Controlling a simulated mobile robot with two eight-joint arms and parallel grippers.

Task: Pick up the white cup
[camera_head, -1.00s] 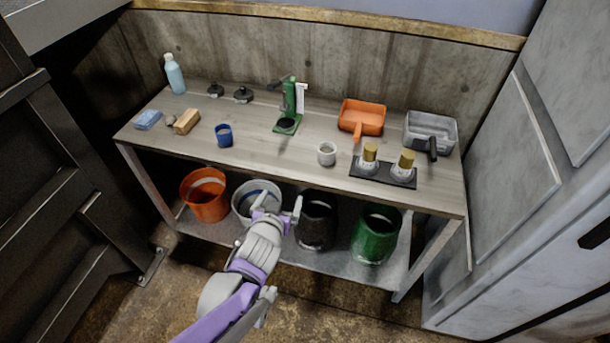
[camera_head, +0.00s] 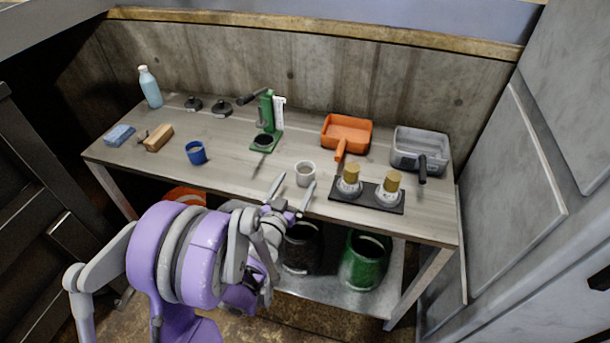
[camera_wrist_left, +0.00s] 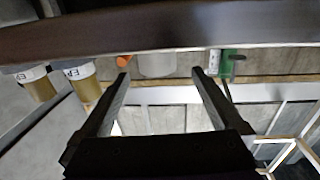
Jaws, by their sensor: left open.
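The white cup (camera_head: 305,173) stands upright near the front edge of the workbench (camera_head: 240,175), left of the black holder with two gold-topped cylinders. My left gripper (camera_head: 293,190) is open and empty at the bench's front edge, its two fingers pointing toward the cup. The cup looks to be just beyond the fingertips, not between them. In the left wrist view the cup (camera_wrist_left: 157,65) shows as a pale shape ahead, between the lines of the two spread fingers (camera_wrist_left: 161,80). My right gripper is not in view.
The black holder (camera_head: 366,200) stands close right of the cup. A blue cup (camera_head: 196,153) is farther left, and a green press (camera_head: 267,125) stands behind. Buckets, including a green one (camera_head: 365,262), sit below.

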